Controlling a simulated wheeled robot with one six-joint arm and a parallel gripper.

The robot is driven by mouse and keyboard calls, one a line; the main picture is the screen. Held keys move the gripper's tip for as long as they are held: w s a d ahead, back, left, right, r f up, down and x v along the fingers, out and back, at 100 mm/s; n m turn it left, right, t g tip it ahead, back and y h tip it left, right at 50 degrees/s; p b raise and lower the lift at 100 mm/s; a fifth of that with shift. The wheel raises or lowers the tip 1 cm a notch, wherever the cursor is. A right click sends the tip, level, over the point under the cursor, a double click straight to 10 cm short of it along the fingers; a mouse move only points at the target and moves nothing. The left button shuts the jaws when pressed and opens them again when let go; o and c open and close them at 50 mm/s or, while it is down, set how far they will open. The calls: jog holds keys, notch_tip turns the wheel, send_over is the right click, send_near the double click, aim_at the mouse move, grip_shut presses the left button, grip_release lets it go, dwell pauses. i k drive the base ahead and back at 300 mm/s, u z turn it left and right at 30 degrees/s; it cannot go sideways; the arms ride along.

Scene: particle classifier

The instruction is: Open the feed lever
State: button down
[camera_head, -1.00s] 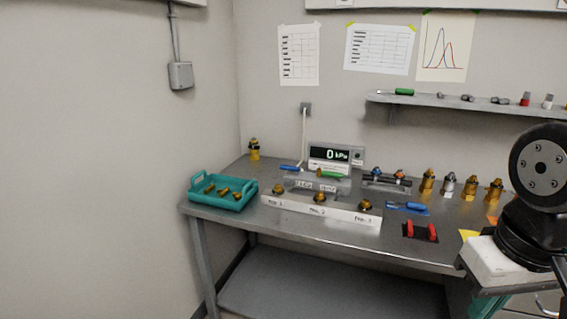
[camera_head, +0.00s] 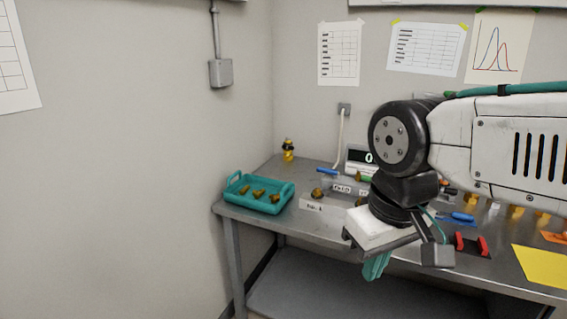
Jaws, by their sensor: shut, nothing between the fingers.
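The small panel (camera_head: 343,188) with labels too small to read surely stands on the bench behind the white rail. A blue-handled lever (camera_head: 326,171) lies at its left and a green-handled one (camera_head: 367,178) at its right. I cannot tell which is the feed lever. My gripper (camera_head: 376,267) hangs at the bench's front edge, in front of and below the panel in the picture. It is shut and empty, apart from both handles. My arm hides the panel's right side and part of the display (camera_head: 358,157).
A teal tray (camera_head: 236,203) with several brass parts sits at the bench's left end. A brass fitting (camera_head: 288,150) stands behind it. The white rail (camera_head: 322,217) carries brass knobs. Red handles (camera_head: 470,244) and a blue tool (camera_head: 457,217) lie to the right.

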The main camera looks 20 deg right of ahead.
aim_at(327, 171)
jog(key=z, duration=0.1)
jog(key=i, duration=1.15)
jog(key=z, duration=0.7)
